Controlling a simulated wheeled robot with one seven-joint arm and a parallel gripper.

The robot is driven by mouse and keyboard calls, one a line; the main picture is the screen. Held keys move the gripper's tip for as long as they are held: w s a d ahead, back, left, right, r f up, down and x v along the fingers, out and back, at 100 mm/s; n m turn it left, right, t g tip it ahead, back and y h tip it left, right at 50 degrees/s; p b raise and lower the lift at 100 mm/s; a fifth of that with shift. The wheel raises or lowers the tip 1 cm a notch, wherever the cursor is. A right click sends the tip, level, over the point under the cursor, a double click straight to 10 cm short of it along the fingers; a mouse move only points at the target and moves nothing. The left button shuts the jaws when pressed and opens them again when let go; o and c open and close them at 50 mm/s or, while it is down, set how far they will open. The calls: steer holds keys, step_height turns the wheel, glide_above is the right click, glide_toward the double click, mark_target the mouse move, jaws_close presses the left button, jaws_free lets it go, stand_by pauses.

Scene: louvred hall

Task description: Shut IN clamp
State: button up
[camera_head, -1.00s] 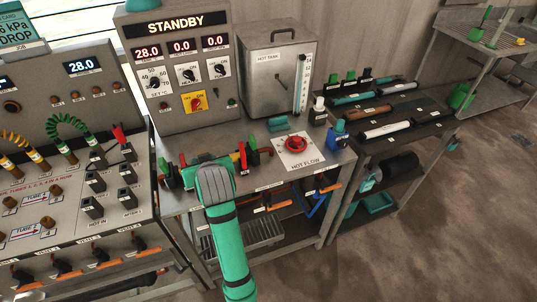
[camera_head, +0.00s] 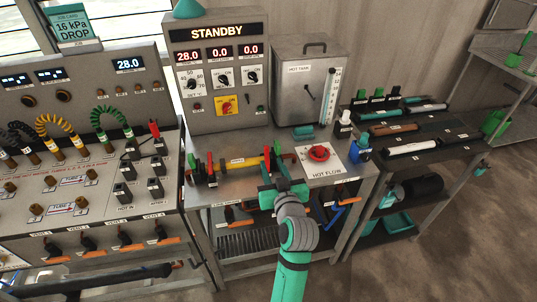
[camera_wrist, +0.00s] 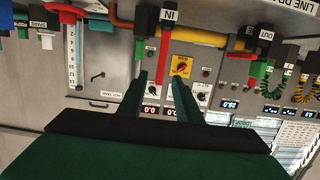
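The IN clamp (camera_wrist: 147,20) is a black block with an "IN" label at the top of the wrist view. A red lever (camera_wrist: 165,48) and a green piece (camera_wrist: 139,48) extend from it. My gripper (camera_wrist: 158,74) is open, its two fingers on either side of the line of the red lever; I cannot tell whether they touch it. In the head view my gripper (camera_head: 277,184) is at the bench's front, by the right end of the yellow tube (camera_head: 243,162), and partly hides that clamp. The OUT clamp (camera_wrist: 262,38) stands at the tube's other end.
The STANDBY console (camera_head: 216,75) and hot tank (camera_head: 305,85) stand behind. A panel with hoses (camera_head: 75,175) is on the left.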

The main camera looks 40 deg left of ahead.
mark_target(268, 155)
steer(key=shift+x, duration=3.65)
steer(key=shift+s+a, duration=0.1)
steer(key=shift+s, duration=0.05)
jaws_close()
steer(key=shift+r, duration=0.1)
